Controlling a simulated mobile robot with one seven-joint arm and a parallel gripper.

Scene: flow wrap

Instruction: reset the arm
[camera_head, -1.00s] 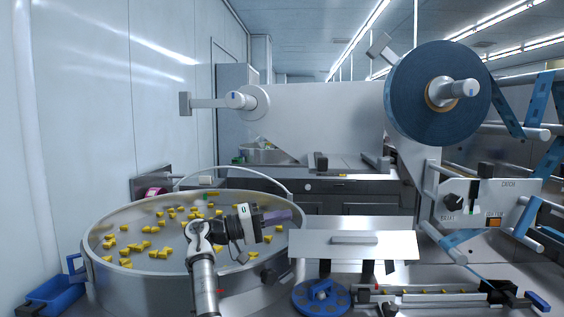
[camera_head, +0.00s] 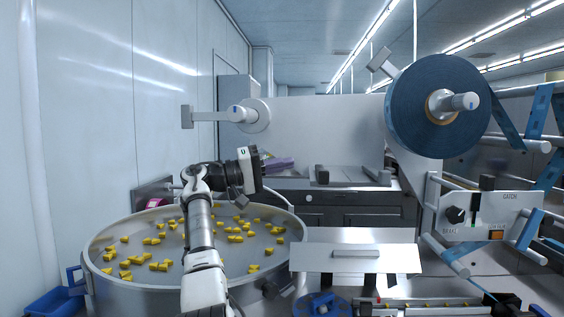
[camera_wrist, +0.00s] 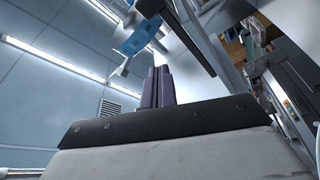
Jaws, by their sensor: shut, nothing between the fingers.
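My gripper (camera_head: 279,164) is raised above the far right part of the round metal bowl, with its purple-grey fingers pointing right. The fingers are closed together with nothing between them. In the wrist view the two dark purple fingers (camera_wrist: 158,86) stand side by side, pointing up toward the ceiling and the machine. My arm rises in front of the bowl and hides part of its inside.
The wide metal bowl (camera_head: 105,284) holds many scattered yellow pieces (camera_head: 234,238). The wrapping machine stands to the right with a blue film roll (camera_head: 438,100), a control panel (camera_head: 492,216) and a metal cover (camera_head: 355,262). A blue bin (camera_head: 52,302) sits at lower left.

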